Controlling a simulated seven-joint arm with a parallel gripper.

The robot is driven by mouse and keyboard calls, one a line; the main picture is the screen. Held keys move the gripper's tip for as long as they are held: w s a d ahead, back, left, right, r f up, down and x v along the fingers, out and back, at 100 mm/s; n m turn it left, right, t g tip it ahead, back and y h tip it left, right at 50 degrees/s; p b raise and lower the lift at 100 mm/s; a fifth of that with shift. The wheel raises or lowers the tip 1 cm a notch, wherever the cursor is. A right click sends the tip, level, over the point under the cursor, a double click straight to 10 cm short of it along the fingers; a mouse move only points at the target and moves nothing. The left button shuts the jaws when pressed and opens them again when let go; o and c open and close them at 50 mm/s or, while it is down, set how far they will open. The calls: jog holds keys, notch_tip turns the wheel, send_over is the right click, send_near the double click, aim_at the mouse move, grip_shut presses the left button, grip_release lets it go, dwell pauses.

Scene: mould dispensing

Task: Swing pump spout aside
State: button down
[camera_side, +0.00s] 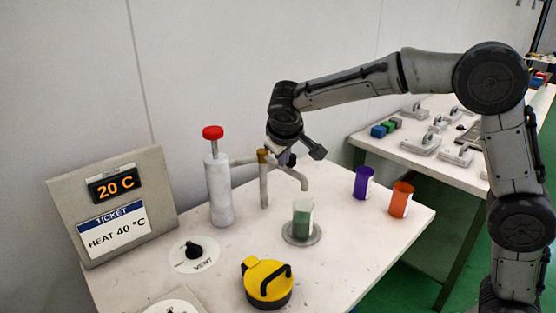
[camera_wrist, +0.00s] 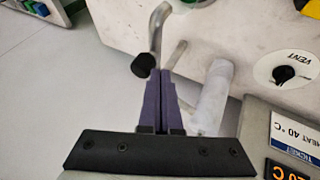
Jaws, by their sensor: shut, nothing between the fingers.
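The pump (camera_side: 220,190) is a white cylinder with a red knob (camera_side: 213,132) on top, standing at the back of the table. Its spout (camera_side: 290,172) is a pale bent pipe from a brown-topped post (camera_side: 264,185), its tip bending down above the green-filled cup (camera_side: 302,220). In the wrist view the spout (camera_wrist: 157,28) runs up from a dark round cap (camera_wrist: 143,65), and the pump body (camera_wrist: 213,95) lies to the right. My gripper (camera_side: 291,161) is shut and empty close beside the spout; its purple fingers (camera_wrist: 160,76) sit together. I cannot tell whether they touch it.
A purple cup (camera_side: 363,182) and an orange cup (camera_side: 401,200) stand at right. A second table (camera_side: 400,152) holds several tools.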

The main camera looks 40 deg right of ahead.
jog(key=shift+d, duration=0.1)
dwell(0.3)
jog(key=shift+s+d+n+y, duration=0.15)
jog(key=shift+d+n, duration=0.2)
jog(key=shift+d, duration=0.1)
jog(key=shift+s+d+n+y, duration=0.1)
jog(key=shift+d+n+y, duration=0.05)
jog(key=shift+d+n, duration=0.25)
jog(key=shift+d+n+t+y, duration=0.6)
jog(key=shift+d+n, duration=0.45)
jog(key=shift+d, duration=0.3)
jog(key=w+d+n+y, duration=0.6)
jog(key=d+n, duration=0.4)
jog(key=shift+w+d, duration=0.3)
jog(key=shift+d, duration=0.1)
jog(key=shift+w, duration=0.1)
